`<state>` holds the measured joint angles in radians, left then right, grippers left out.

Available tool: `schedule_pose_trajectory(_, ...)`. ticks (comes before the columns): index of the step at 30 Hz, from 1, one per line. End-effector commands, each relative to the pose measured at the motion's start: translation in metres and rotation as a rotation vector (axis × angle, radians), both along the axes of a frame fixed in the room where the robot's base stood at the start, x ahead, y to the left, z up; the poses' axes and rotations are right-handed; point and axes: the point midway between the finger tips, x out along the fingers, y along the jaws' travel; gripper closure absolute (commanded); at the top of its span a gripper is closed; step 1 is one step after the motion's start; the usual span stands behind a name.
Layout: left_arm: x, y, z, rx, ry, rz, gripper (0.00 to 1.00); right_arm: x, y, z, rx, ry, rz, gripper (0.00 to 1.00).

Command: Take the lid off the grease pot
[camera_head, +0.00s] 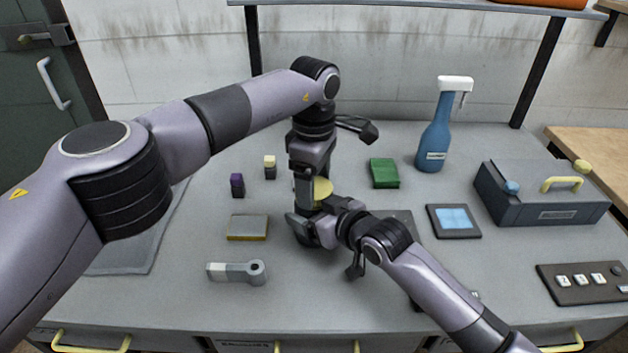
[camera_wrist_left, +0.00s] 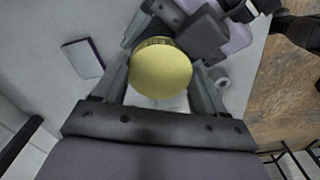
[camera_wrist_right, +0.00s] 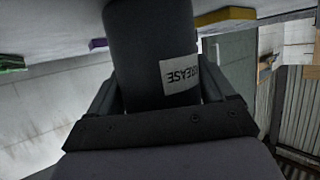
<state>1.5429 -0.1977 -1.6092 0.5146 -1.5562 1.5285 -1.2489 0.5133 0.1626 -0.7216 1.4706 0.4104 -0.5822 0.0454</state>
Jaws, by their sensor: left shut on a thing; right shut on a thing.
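The grease pot (camera_wrist_right: 150,50) is a dark grey cylinder with a white GREASE label in the right wrist view. The right gripper (camera_head: 316,224) is shut on its body from the side. The pot's round yellow lid (camera_head: 323,188) shows between the fingers of the left gripper (camera_head: 308,187), which comes down from above and is shut on it. The lid also shows in the left wrist view (camera_wrist_left: 161,68), with a ribbed edge. The grippers hide most of the pot in the head view, and I cannot tell whether lid and pot touch.
A grey-and-white handled tool (camera_head: 237,272), a grey-yellow block (camera_head: 248,227) and a purple block (camera_head: 237,185) lie left. A green block (camera_head: 384,173), blue spray bottle (camera_head: 435,135), blue-screened pad (camera_head: 453,220) and grey toolbox (camera_head: 545,195) stand right.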

Motion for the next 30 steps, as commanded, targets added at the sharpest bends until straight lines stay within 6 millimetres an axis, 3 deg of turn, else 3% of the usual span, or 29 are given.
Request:
schedule_pose_trajectory(6,0.0,0.0,0.0,0.0,0.002,0.182,0.65,0.0,-0.001,0.0,0.001,0.002,-0.002,1.0)
schedule_pose_trajectory(16,-0.001,0.0,0.0,0.0,0.002,0.2,0.65,0.001,-0.001,0.0,0.0,0.001,-0.003,1.0)
schedule_pose_trajectory(17,-0.001,0.0,0.0,0.0,0.002,0.2,0.18,0.001,-0.001,0.0,0.0,0.001,-0.003,1.0)
schedule_pose_trajectory(18,-0.001,0.0,0.0,0.0,0.002,0.2,0.05,0.0,-0.001,0.0,0.0,0.001,-0.003,1.0)
schedule_pose_trajectory(26,0.0,0.0,0.001,0.0,0.001,0.199,0.03,0.0,-0.001,0.0,0.0,0.001,-0.001,1.0)
schedule_pose_trajectory(30,0.0,0.0,0.01,-0.001,-0.001,0.199,0.03,0.0,-0.001,0.0,0.0,0.001,-0.001,1.0)
